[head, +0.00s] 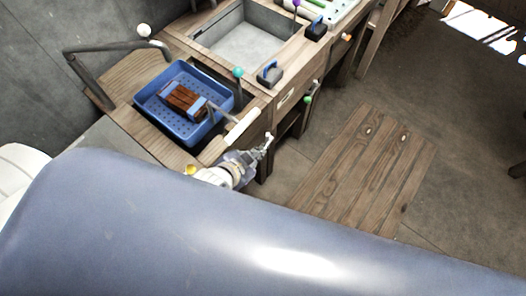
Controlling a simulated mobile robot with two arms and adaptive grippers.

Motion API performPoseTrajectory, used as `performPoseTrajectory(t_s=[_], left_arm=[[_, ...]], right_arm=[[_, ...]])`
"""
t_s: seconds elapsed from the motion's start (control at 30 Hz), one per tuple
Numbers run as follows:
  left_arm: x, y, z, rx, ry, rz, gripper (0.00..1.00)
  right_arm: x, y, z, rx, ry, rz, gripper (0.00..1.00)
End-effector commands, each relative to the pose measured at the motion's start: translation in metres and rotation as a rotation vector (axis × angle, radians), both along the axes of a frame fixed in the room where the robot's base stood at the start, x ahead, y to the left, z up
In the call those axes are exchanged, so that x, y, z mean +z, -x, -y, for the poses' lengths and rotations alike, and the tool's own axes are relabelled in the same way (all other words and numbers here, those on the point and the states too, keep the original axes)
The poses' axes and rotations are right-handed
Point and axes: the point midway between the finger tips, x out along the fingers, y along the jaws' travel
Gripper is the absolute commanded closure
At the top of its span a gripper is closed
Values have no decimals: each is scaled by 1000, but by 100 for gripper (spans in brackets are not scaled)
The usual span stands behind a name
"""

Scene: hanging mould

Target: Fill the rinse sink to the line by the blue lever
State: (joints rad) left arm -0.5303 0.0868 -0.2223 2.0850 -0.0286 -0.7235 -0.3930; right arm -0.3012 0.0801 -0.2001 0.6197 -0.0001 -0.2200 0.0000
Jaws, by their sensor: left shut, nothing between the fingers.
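The grey rectangular sink (250,40) is set into the wooden bench at the top middle. Its inside looks pale and flat, and I cannot make out a fill line or a water level. I cannot tell any blue lever for certain; a teal ball knob (238,72) stands at the sink's near edge. My left gripper (268,139) is shut and empty, beside the bench's front edge, right of the pale roller-like bar and well below the sink. It touches nothing that I can see. My right gripper is not in view.
A blue perforated tray (152,113) holding a brown block stands left of the sink. Blue-handled blocks (270,74) sit on the bench's right rim. A slatted wooden mat (365,165) lies on open floor at right.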

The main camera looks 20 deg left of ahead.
Motion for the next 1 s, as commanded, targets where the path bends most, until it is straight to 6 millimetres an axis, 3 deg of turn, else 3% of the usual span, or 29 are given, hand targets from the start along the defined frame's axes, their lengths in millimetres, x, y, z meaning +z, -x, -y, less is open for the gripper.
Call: performPoseTrajectory(t_s=[0.37, 0.93, 1.0], left_arm=[[-10, -12, 3, 2, 1, 1, 100], [-70, -74, 19, 0, 1, 1, 100], [-81, -66, 10, 1, -2, -5, 100]], right_arm=[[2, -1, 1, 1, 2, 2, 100], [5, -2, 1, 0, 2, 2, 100], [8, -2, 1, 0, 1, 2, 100]])
